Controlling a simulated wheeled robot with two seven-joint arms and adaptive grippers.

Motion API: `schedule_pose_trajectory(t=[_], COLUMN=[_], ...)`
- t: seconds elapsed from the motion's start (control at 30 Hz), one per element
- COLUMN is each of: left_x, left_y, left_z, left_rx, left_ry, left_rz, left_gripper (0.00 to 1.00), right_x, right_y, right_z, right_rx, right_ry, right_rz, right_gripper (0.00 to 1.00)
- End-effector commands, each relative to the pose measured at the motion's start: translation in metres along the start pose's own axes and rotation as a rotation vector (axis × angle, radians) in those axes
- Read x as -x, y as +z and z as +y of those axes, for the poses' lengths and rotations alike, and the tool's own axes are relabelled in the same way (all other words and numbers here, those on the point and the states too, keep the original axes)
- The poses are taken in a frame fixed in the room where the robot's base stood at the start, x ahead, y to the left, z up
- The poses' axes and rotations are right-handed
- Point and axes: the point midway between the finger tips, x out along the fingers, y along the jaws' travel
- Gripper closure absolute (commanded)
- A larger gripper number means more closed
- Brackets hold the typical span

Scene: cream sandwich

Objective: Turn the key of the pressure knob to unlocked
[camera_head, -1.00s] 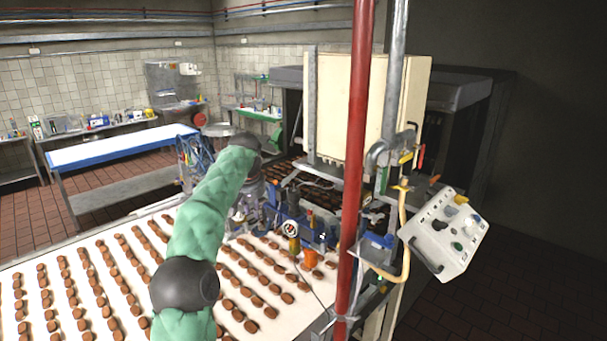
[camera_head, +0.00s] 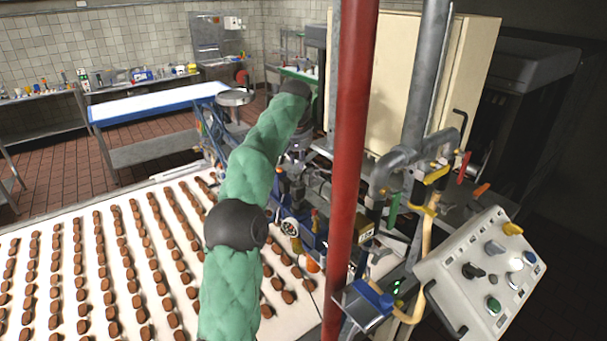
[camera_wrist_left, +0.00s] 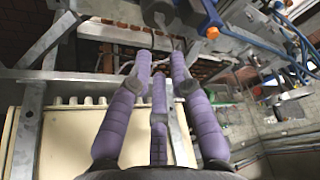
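A round pressure gauge (camera_head: 290,228) with a pale face sits on the blue machine, right of my left arm. An orange knob-like part (camera_head: 312,265) is just below it. I cannot make out a key or tell its position. A control panel (camera_head: 482,275) with several knobs stands at the lower right. My left gripper's purple fingers show in the wrist view (camera_wrist_left: 161,58); their tips are apart with nothing between them. In the head view the left arm reaches to the machine behind the gauge, and its fingers are not clear there. My right gripper is not in view.
A red vertical pole (camera_head: 352,150) and a grey pipe (camera_head: 425,85) stand before the machine. A cream cabinet (camera_head: 395,85) is behind them. A white conveyor (camera_head: 85,235) with rows of brown biscuits fills the lower left. A blue-edged table (camera_head: 150,108) stands behind.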

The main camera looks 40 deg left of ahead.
Motion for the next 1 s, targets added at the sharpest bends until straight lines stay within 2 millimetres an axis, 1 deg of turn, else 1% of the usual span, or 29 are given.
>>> schedule_pose_trajectory(t=[0.03, 0.3, 0.4, 0.5, 0.7, 0.97, 1.0], left_x=[-0.009, -0.056, -0.071, -0.082, -0.092, -0.094, -0.094], left_y=[0.001, 0.001, 0.001, 0.001, 0.000, 0.001, 0.001], left_z=[-0.001, 0.000, 0.000, 0.000, 0.000, 0.000, 0.000], left_rx=[0.000, 0.000, -0.001, 0.000, 0.000, 0.000, 0.000], left_ry=[-0.001, -0.001, 0.000, 0.000, 0.001, 0.001, 0.001], left_rz=[-0.003, -0.003, -0.003, -0.002, 0.001, 0.000, 0.000], left_gripper=[0.79, 0.79, 0.79, 0.79, 0.79, 0.79, 0.88], right_x=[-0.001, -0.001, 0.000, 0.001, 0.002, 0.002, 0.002], right_y=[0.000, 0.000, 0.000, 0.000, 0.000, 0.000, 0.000], right_z=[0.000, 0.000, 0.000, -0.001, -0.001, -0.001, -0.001], right_rx=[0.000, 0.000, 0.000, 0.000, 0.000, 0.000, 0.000], right_ry=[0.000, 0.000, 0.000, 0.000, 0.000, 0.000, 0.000], right_rz=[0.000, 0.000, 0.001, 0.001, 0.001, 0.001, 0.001], right_gripper=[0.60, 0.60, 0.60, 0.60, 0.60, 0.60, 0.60])
